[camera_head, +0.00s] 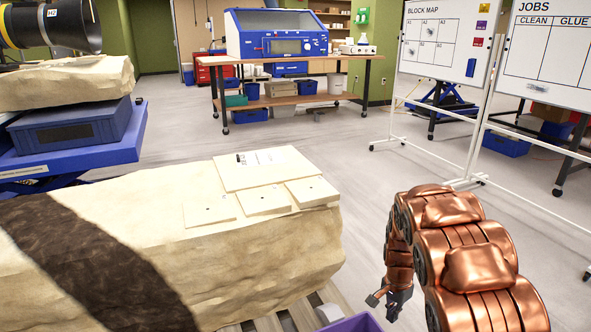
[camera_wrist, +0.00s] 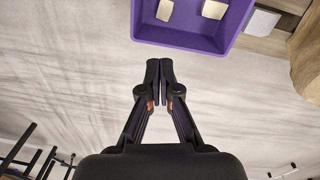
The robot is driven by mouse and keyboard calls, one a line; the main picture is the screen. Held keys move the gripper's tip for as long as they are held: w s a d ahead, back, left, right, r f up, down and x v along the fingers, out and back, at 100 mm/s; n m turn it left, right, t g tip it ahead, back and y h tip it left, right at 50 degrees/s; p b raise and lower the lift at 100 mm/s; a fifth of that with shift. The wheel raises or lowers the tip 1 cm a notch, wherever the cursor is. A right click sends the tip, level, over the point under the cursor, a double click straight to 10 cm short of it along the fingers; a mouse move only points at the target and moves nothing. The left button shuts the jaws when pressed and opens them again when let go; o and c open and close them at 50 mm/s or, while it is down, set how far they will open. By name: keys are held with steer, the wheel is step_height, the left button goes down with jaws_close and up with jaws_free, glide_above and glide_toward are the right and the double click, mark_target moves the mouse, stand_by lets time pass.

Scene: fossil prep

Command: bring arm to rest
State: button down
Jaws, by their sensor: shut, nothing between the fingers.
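My copper-coloured arm (camera_head: 465,255) is folded at the right of the head view, bent over with its end hanging down. My gripper (camera_head: 375,298) points downward beside the large pale stone block, apart from it. In the wrist view my gripper (camera_wrist: 160,68) has its two black fingertips together, with nothing between them. Bare floor lies beyond the fingertips, and the purple bin is a little ahead of them.
A purple bin (camera_wrist: 233,32) holds two pale pieces; its edge shows in the head view (camera_head: 355,323). The stone block (camera_head: 255,262) bears several flat pale tiles (camera_head: 262,200). Whiteboards (camera_head: 440,40) stand at right, a workbench (camera_head: 290,101) behind. Floor between is clear.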

steer(key=s+a+r+n+p, duration=0.2)
steer(key=s+r+p, duration=0.35)
steer(key=r, duration=0.45)
steer(key=s+a+r+n+p, duration=0.1)
steer(key=s+r+p, duration=0.4)
steer(key=r, duration=0.5)
steer(key=s+a+r+n+p, duration=0.25)
steer(key=s+r, duration=0.45)
steer(key=r, duration=0.4)
steer(key=s+a+r+n+p, duration=0.1)
steer(key=s+r+n+p, duration=0.1)
steer(key=s+r+p, duration=0.4)
steer(key=s+a+r+n+g+p, duration=0.1)
steer(key=s+a+r+n+p, duration=0.1)
steer(key=s+r+p, duration=0.5)
steer(key=s+r+n, duration=0.1)
steer(key=s+r, duration=0.3)
steer(key=s, duration=0.3)
steer(key=shift+a+n, duration=0.2)
steer(key=shift+n, duration=0.15)
